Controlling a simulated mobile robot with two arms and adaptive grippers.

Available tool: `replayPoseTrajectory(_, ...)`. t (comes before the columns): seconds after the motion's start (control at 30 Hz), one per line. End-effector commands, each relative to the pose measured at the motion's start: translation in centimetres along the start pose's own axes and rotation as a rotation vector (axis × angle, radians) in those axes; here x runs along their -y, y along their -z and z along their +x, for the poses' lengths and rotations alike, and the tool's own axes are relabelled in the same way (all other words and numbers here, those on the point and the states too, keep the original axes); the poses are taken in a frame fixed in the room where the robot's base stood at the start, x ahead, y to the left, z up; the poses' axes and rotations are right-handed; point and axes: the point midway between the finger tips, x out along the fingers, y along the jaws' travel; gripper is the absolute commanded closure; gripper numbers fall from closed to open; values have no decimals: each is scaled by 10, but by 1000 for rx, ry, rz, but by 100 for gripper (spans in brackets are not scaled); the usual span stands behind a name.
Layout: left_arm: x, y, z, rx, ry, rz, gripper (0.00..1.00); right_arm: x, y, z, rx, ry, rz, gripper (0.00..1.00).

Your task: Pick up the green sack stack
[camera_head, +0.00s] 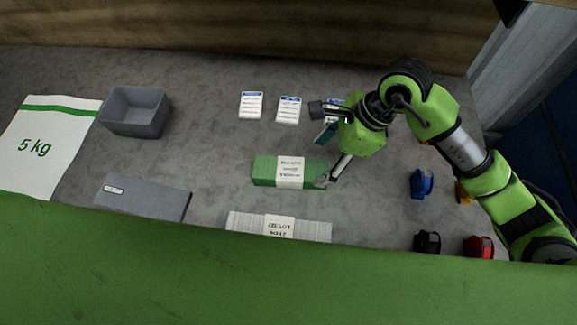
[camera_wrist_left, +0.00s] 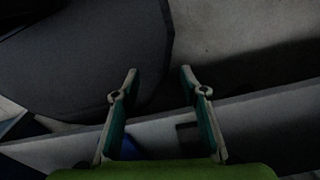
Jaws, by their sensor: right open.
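The green sack stack (camera_head: 265,170) lies flat on the grey table, with a white printed label (camera_head: 290,172) around its middle. In the head view, my right gripper (camera_head: 328,160) is at the right end of the stack. It is open, with one finger near the stack's end and the other further up and left. I cannot tell whether it touches the stack. My left gripper is not in the head view. The left wrist view shows its two fingers (camera_wrist_left: 160,82) spread apart with nothing between them, away from the table's objects.
A white sack stack (camera_head: 310,230) lies nearer the front edge. A grey bin (camera_head: 137,128), a grey folded item (camera_head: 145,198) and a white 5 kg sack (camera_head: 45,170) are left. Cards (camera_head: 251,105) lie behind. Blue (camera_head: 421,183), black (camera_head: 427,242) and red (camera_head: 479,246) items are right.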

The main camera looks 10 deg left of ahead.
Motion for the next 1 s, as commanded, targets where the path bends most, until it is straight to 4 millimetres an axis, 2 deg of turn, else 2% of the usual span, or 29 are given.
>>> replayPoseTrajectory(0.1, 4, 0, -5, 0, 4, 0, 60, -1, -1, 19, 3, -4, 2, 35)
replayPoseTrajectory(0.27, 14, 8, -6, -10, 17, -2, 60, 0, -1, 30, 2, -2, 1, 35)
replayPoseTrajectory(0.4, 21, 20, -16, -27, 25, -5, 60, -1, -2, 43, 4, -6, 4, 35)
replayPoseTrajectory(0.6, 21, 22, -25, -30, 25, -5, 60, 0, -2, 73, 4, -3, 3, 35)
replayPoseTrajectory(0.73, 20, 18, -26, -25, 24, -5, 60, 1, -1, 82, 3, 0, 1, 35)
replayPoseTrajectory(0.93, 17, 14, -25, -18, 20, -4, 60, 1, -1, 83, 3, 0, 1, 35)
replayPoseTrajectory(1.0, 15, 14, -25, -17, 18, -3, 60, 1, -1, 82, 3, 0, 1, 54)
